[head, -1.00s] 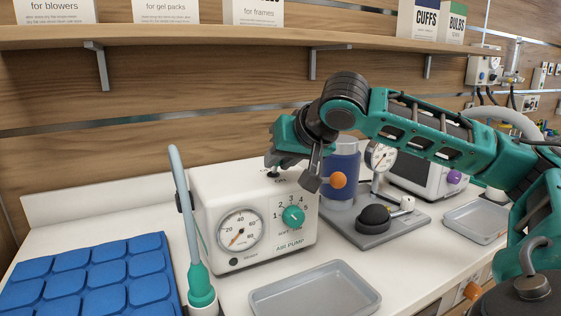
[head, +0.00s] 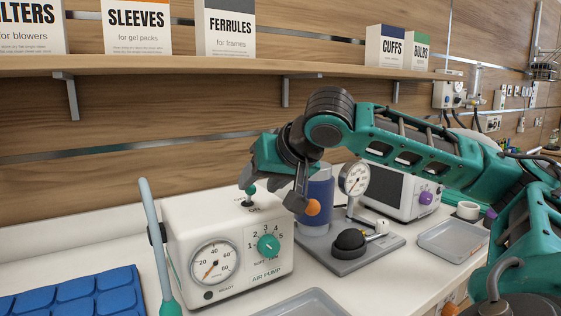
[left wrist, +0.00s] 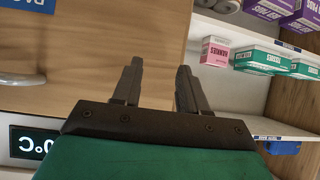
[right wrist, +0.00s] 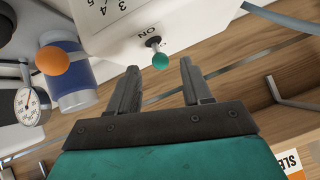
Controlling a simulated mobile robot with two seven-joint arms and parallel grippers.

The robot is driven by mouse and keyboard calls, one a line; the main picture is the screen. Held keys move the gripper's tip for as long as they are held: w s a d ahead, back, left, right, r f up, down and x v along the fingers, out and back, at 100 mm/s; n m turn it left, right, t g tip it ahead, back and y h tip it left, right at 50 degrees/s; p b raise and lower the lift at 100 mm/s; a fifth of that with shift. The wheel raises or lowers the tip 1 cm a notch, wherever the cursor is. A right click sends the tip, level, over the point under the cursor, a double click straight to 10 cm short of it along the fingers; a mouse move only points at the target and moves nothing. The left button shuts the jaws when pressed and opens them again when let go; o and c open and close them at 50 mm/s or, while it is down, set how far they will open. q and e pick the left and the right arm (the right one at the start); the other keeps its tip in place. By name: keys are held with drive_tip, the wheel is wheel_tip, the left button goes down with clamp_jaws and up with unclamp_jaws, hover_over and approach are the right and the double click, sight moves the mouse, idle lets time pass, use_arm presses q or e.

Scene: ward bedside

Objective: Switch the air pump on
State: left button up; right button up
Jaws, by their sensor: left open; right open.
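The air pump (head: 183,230) is a white box with a pressure gauge and a green dial on its front. On its top is a small lever switch with a green ball knob (head: 250,189), beside an ON label. My right gripper (head: 271,192) is open above the pump top, close to the knob. In the right wrist view the knob (right wrist: 160,61) shows between the open fingertips (right wrist: 160,73); I cannot tell whether they touch it. Which way the lever is set is unclear. My left gripper (left wrist: 160,68) is open and empty, seen only in the left wrist view, facing shelves.
Behind the pump's right side stand a blue cylinder (head: 318,190), an orange ball (head: 313,207) and a gauge stand (head: 355,180). A grey hose handle (head: 155,235) stands at the pump's left. A wooden shelf (head: 180,66) runs above. Grey trays lie in front and right.

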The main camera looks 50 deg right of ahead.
drive_tip(key=v, duration=0.9)
drive_tip(key=shift+s+r, duration=0.15)
